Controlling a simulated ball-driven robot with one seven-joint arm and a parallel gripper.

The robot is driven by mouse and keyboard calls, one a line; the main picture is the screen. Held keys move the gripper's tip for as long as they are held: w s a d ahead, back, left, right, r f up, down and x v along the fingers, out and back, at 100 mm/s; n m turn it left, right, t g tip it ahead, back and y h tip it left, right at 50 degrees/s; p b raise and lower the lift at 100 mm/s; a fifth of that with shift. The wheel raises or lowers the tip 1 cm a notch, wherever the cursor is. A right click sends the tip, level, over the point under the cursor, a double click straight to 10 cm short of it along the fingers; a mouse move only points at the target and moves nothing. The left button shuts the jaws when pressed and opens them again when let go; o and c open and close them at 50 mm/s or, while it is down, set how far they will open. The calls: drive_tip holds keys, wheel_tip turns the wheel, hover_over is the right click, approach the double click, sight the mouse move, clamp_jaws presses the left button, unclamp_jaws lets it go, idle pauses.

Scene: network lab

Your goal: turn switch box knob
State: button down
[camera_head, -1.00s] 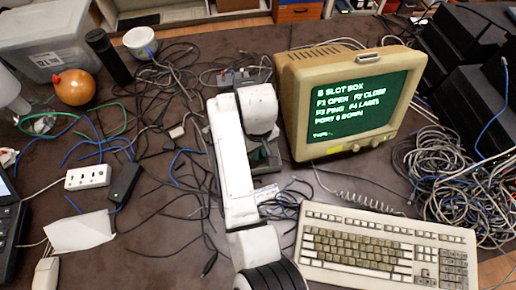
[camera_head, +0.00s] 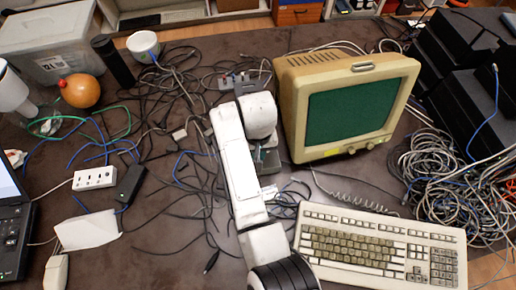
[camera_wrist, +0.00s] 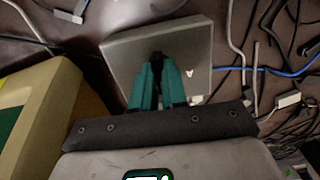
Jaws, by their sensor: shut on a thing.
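In the wrist view, the switch box (camera_wrist: 120,50) is a grey box with a dark knob (camera_wrist: 157,57) on its face. My gripper (camera_wrist: 157,66) has teal fingers, shut on the knob, which they largely hide. A small white mark shows on the box face to the right of the knob. In the head view, the switch box (camera_head: 268,160) shows only partly behind my arm, just left of the monitor; the knob is hidden there.
A beige monitor (camera_head: 345,155) with a blank green screen stands close to the right of the box. A keyboard (camera_head: 320,270) lies in front. Loose cables (camera_head: 190,215) cover the desk at left, and a cable heap (camera_head: 450,190) lies at right.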

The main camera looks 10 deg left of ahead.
drive_tip(key=shift+m+p, duration=0.75)
drive_tip(key=shift+m, duration=0.95)
drive_tip(key=c, duration=1.2)
unclamp_jaws()
drive_tip(key=shift+o, duration=0.2)
wheel_tip(320, 180, up, 11)
drive_tip(key=shift+b, duration=0.3)
drive_tip(key=shift+f, duration=0.15)
